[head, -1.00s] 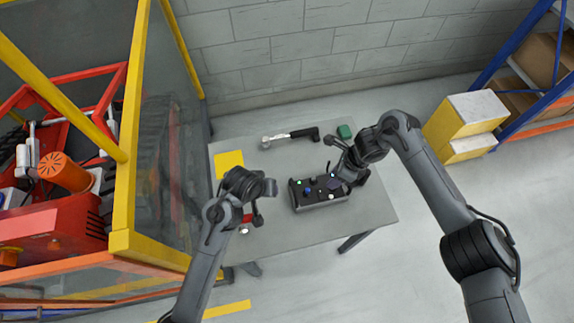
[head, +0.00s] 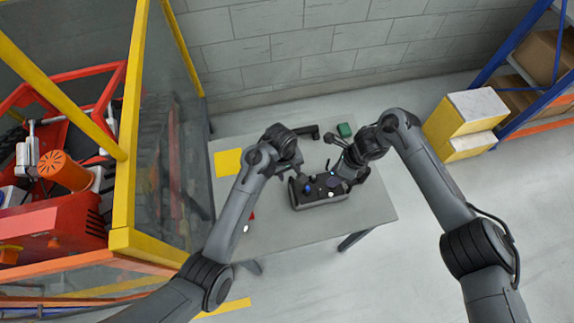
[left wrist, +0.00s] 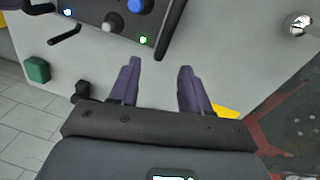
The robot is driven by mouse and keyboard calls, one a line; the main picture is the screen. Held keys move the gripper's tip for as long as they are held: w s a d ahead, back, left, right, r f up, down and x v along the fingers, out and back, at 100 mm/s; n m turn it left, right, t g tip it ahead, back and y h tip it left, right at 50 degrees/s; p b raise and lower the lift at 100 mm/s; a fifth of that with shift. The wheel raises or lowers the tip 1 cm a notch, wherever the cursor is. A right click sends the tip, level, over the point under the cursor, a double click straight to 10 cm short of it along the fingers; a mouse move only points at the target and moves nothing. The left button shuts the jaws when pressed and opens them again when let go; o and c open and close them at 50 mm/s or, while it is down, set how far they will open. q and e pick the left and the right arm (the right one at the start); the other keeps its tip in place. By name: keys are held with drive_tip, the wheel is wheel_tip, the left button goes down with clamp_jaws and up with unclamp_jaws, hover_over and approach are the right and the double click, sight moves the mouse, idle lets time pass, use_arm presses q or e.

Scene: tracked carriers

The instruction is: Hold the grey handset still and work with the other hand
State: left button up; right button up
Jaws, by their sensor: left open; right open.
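The grey handset (head: 322,201) is a dark box with knobs and small lights, lying on the table. In the left wrist view the handset (left wrist: 85,35) fills the upper left, with a blue knob (left wrist: 139,5), a pale knob and a lit green light (left wrist: 143,40). My left gripper (head: 299,180) is at the handset's left end; in the left wrist view its two fingers (left wrist: 158,82) are apart with nothing between them, pointing at the handset's edge. My right gripper (head: 342,178) is open at the handset's right end; whether it touches is hidden.
A yellow sheet (head: 228,163) lies at the left. A yellow-framed enclosure (head: 133,150) stands beside the table (head: 285,231). The table's front is mostly clear.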

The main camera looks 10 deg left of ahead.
sight(290, 177)
use_arm(q)
drive_tip(key=shift+w+d+f, duration=0.1)
drive_tip(key=shift+d+f, duration=0.05)
drive_tip(key=shift+f, duration=1.4)
drive_tip(key=shift+w+d+f, duration=0.1)
drive_tip(key=shift+d+f, duration=0.05)
drive_tip(key=shift+f, duration=1.35)
clamp_jaws()
